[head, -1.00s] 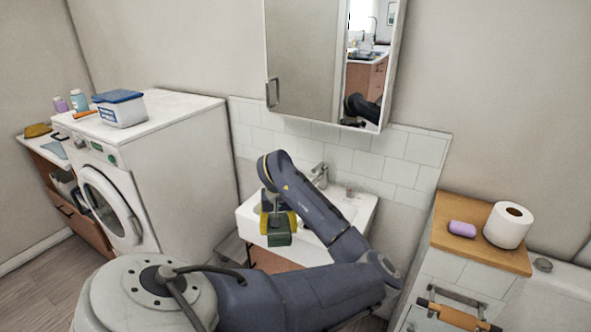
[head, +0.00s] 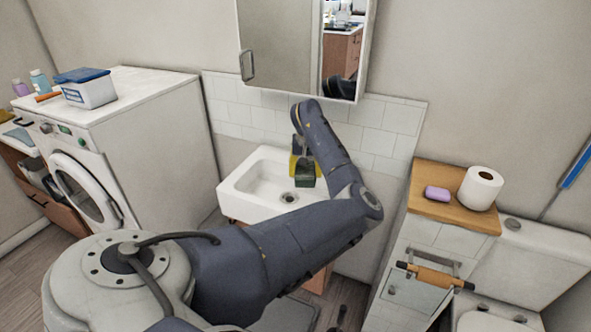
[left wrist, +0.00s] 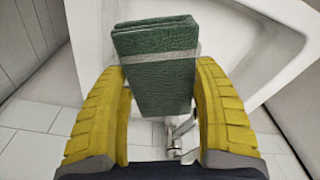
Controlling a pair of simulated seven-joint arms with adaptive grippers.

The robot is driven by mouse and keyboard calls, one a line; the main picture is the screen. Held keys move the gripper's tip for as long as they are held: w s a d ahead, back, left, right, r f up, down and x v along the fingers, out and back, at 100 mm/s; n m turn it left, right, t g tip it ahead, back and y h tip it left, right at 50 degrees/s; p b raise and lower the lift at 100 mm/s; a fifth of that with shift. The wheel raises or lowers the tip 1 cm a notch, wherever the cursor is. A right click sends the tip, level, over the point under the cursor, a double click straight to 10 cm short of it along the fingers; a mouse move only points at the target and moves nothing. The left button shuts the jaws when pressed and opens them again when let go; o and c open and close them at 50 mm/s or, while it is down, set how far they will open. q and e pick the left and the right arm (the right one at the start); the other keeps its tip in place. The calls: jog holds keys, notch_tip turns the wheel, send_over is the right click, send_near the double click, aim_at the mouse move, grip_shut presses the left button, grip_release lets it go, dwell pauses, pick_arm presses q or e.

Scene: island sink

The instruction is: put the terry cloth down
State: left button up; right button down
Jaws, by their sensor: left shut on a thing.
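The terry cloth is a folded dark green pad with a pale stripe. It shows in the head view (head: 305,180) and, larger, in the left wrist view (left wrist: 160,60). My left gripper (head: 304,164) has yellow fingers and is shut on the cloth, one finger on each side, as the left wrist view shows (left wrist: 162,74). The cloth hangs at the right part of the white sink (head: 250,187), apparently above its basin; its exact height is hard to tell. My arm hides the sink's right front. My right gripper is not in view.
A wooden-topped cabinet (head: 425,207) at the right bears a purple soap (head: 437,194) and a paper roll (head: 480,188). A washing machine (head: 150,95) with a blue-lidded box (head: 86,88) stands left. A mirror cabinet (head: 300,50) hangs above the sink. The basin's left side is clear.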

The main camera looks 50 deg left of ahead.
aim_at(305, 186)
pick_arm(q)
notch_tip(305, 186, down, 18)
jog(key=shift+r, duration=0.25)
dwell(0.5)
jog(key=shift+f, duration=0.1)
jog(key=o, duration=1.3)
jog(key=r, duration=0.8)
jog(key=s+d+r, duration=0.1)
jog(key=r, duration=0.3)
